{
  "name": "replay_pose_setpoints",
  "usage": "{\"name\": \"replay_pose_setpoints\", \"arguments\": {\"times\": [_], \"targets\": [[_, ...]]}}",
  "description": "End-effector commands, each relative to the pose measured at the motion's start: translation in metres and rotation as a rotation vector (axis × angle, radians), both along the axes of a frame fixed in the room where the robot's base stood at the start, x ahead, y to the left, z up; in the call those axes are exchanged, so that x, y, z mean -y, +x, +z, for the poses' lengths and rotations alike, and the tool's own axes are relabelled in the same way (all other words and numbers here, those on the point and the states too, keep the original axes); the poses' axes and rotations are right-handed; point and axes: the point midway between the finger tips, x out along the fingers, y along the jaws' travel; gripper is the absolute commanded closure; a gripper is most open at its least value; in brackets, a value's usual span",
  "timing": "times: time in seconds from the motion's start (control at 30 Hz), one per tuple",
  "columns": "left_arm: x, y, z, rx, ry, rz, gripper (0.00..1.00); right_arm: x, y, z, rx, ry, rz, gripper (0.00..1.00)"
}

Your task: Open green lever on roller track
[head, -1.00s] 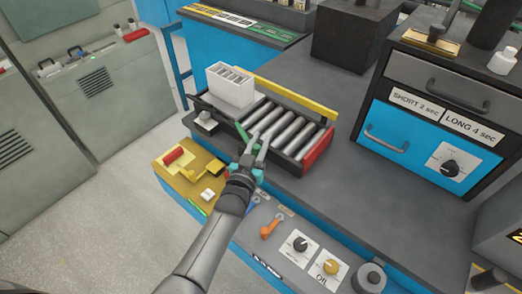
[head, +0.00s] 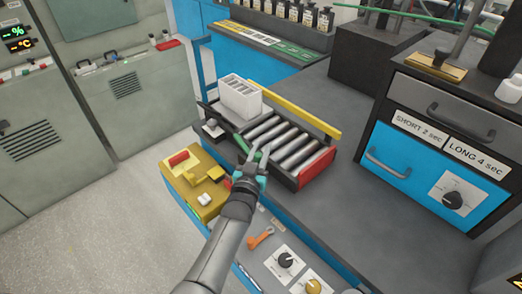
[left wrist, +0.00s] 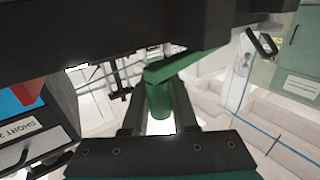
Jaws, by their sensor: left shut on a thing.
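The roller track, with a row of silver rollers (head: 287,141), a yellow back rail (head: 300,112) and a red end piece (head: 316,168), lies on the grey bench. My left gripper (head: 256,160) is at the track's front side, in front of the rollers. In the left wrist view the green lever (left wrist: 160,97) stands between my left fingers, and the gripper is shut on it. In the head view the gripper mostly hides the lever, so its exact angle is hard to tell. My right gripper is not in view.
A white slotted box (head: 240,98) stands on the track's left end. A yellow fixture (head: 195,183) with a red part is at front left. An orange lever (head: 260,238) and dials are on the front panel. A blue-drawer unit (head: 420,160) stands right. Bench between is clear.

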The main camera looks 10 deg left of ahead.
Motion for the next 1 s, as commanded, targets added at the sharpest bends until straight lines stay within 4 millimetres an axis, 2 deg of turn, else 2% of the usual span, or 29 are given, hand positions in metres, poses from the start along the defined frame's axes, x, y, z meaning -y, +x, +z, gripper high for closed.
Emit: {"name": "replay_pose_setpoints", "arguments": {"times": [0.03,0.07,0.3,0.67,0.77,1.0], "targets": [[0.002,0.0,0.001,0.001,-0.001,-0.002,1.0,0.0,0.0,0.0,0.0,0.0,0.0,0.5],[0.002,0.0,0.001,0.001,-0.001,-0.002,0.7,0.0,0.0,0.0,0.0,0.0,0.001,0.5],[0.0,0.0,0.001,0.001,0.0,-0.001,0.43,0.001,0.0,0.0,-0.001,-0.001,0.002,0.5],[-0.001,-0.004,0.0,0.0,0.0,0.001,0.43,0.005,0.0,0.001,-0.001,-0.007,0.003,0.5],[-0.001,-0.014,0.0,-0.001,0.0,0.0,0.43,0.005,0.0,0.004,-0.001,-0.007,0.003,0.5],[-0.001,-0.052,0.001,-0.001,0.0,0.001,0.43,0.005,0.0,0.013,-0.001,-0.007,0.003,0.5]]}}
